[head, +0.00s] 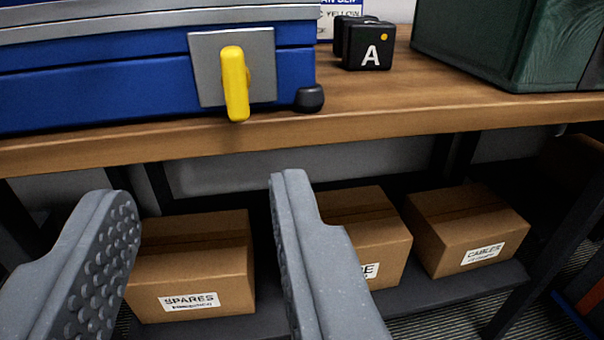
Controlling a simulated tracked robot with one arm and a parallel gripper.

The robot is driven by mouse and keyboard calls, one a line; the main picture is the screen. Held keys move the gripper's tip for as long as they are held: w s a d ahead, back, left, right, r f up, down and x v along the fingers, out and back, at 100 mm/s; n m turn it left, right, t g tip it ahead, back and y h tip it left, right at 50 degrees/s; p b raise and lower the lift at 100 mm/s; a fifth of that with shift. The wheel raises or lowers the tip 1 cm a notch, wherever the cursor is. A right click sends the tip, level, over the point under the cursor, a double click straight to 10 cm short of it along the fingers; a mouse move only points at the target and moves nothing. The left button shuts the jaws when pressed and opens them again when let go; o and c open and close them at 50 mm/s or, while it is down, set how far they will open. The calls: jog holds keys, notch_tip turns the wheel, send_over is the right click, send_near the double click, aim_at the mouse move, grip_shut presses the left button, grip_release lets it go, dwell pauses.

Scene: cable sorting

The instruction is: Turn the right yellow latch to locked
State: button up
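One yellow latch (235,84) shows in the head view, on a grey metal plate (205,70) at the front right of a blue case (90,95). The latch handle points down, nearly vertical, and its lower end hangs past the plate's bottom edge. The case sits on a wooden bench. My gripper (190,195) is open and empty. Its two grey fingers are spread wide in the foreground, below and in front of the bench edge, apart from the latch. No other latch is in view.
The wooden bench edge (420,119) crosses the view. A black block marked A (367,46) and a green case (490,45) stand right of the blue case. Cardboard boxes, including SPARES (195,260) and CABLES (468,225), sit on a lower shelf.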

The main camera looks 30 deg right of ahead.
aim_at(237, 85)
jog(key=x, duration=0.4)
jog(key=b+x, duration=0.1)
jog(key=x, duration=0.4)
jog(key=d+x, duration=0.1)
jog(key=x, duration=0.3)
jog(key=shift+w+f+b, duration=0.1)
jog(key=shift+f+b, duration=0.15)
jog(key=shift+b, duration=0.15)
